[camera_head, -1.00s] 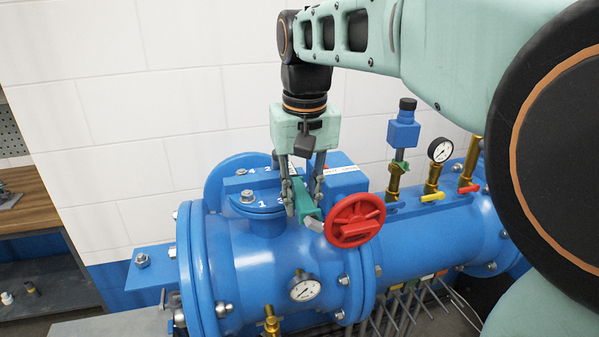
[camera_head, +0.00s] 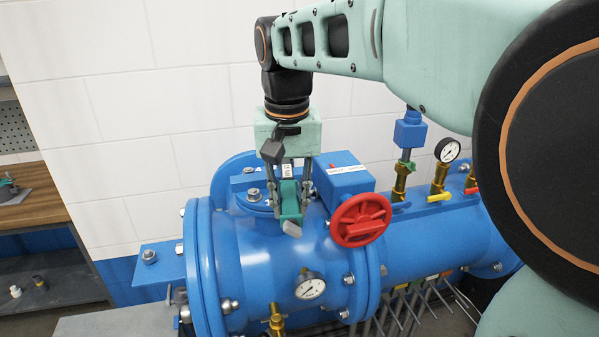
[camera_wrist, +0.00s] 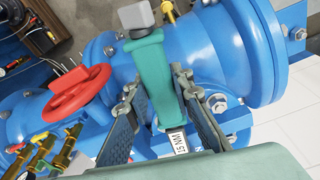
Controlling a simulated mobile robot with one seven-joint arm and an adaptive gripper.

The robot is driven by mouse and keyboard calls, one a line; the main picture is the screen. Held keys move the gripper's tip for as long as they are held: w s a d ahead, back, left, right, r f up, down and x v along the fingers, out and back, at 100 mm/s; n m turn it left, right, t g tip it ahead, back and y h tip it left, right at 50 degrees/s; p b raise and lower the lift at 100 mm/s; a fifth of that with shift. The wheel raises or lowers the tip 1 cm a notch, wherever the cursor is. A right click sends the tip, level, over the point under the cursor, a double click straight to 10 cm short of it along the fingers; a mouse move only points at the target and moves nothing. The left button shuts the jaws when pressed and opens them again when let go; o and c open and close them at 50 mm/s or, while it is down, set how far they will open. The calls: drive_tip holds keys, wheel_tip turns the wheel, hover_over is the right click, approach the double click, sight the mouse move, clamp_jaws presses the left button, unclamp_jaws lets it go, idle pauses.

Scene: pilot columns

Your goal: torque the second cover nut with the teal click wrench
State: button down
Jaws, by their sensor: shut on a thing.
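My gripper (camera_head: 288,200) is shut on the teal click wrench (camera_head: 289,203) above the blue cover (camera_head: 240,205). In the wrist view, the teal wrench (camera_wrist: 152,80) lies between both fingers of my gripper (camera_wrist: 160,100), its label reading NM and its grey end (camera_wrist: 136,17) pointing away. In the head view that grey end (camera_head: 292,229) points toward the camera. One cover nut (camera_head: 253,194) shows left of my gripper; a nut (camera_wrist: 219,103) also shows beside a finger in the wrist view. The second nut cannot be made out; gripper and wrench hide part of the cover.
A red handwheel (camera_head: 360,220) stands close to the right of my gripper, with a blue box (camera_head: 342,176) behind it. A gauge (camera_head: 310,287) sits in front. Brass valves (camera_head: 438,178) line the pipe at right. A wooden bench (camera_head: 35,205) is at far left.

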drive_tip(key=shift+a+r, duration=0.1)
drive_tip(key=shift+a+m+p, duration=0.65)
drive_tip(key=shift+a+m, duration=0.45)
drive_tip(key=shift+a, duration=0.45)
drive_tip(key=shift+w+a+m+p, duration=0.15)
drive_tip(key=shift+a+m+p, duration=0.35)
drive_tip(key=shift+a, duration=0.3)
drive_tip(key=shift+w+a+m+p, duration=0.15)
drive_tip(key=shift+a+m+p, duration=0.3)
drive_tip(key=shift+a, duration=0.35)
